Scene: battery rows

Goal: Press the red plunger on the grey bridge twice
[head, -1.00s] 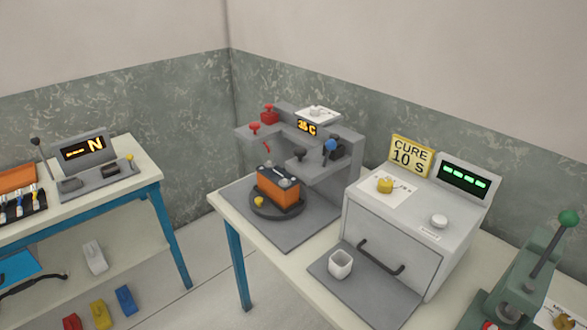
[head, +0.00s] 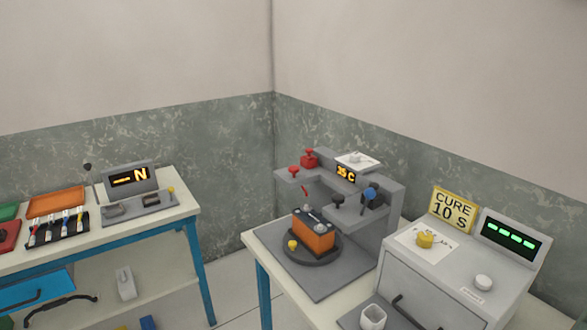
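The grey bridge (head: 385,192) stands on a grey base plate on the right-hand table. Two red plunger-like parts show on its left part: a red knob (head: 294,170) at the front end of the left arm, and a red block with a knob (head: 309,158) behind it. I cannot tell from here which is the plunger. An orange and black battery (head: 314,235) sits on a dark round turntable (head: 318,255) under the bridge. A small amber display on the bridge appears to read 35 C. Neither of my grippers is in view.
A grey oven-like box (head: 440,285) with a CURE 10 S sign (head: 453,209) stands right of the bridge, a white cup (head: 373,317) before it. A second table (head: 184,208) at left holds trays and an N display. A floor gap separates the tables.

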